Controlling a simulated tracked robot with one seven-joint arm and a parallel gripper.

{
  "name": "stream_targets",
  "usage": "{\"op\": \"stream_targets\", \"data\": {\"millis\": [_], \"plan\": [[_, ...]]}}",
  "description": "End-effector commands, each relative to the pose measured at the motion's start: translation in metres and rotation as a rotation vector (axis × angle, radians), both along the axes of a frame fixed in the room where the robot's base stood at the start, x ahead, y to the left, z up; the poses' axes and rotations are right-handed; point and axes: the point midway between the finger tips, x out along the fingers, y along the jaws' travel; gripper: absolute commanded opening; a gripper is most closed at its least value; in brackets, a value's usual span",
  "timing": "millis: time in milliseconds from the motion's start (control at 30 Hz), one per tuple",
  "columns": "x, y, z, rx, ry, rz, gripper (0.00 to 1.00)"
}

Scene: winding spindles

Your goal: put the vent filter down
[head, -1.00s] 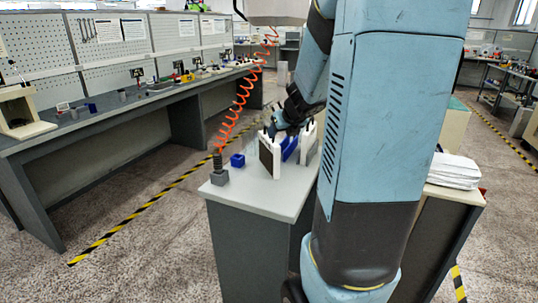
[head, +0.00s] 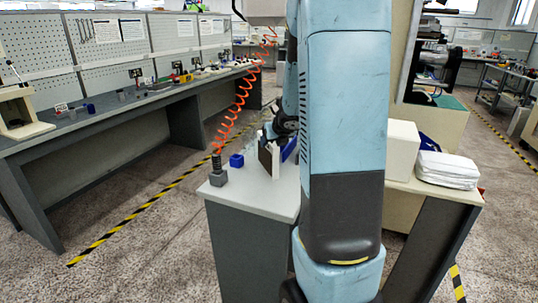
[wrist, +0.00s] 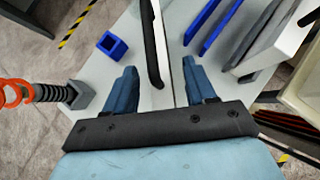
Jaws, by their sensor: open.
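A thin upright panel with a dark face and a white edge, which looks like the vent filter (head: 265,158), stands on the small grey-topped table (head: 235,192). In the wrist view the panel (wrist: 153,40) shows nearly edge-on. My gripper (wrist: 158,70) is open, with one blue finger on each side of the panel's near end and a gap on both sides. Whether the fingertips are level with the panel or above it, I cannot tell. In the head view my arm hides much of the gripper.
Two blue upright strips (wrist: 212,24) and grey-white panels (wrist: 268,38) stand to the right. A small blue open box (wrist: 112,45) and a grey block with a black post (head: 218,175) stand to the left. A white box (head: 403,150) and white stack (head: 447,168) lie beyond my arm.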

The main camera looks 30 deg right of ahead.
Motion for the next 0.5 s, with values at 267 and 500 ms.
{"op": "stream_targets", "data": {"millis": [267, 500], "plan": [[0.021, -0.001, -0.021, 0.0, 0.002, 0.001, 0.55], [0.025, -0.001, -0.024, -0.001, 0.0, 0.001, 0.55]]}}
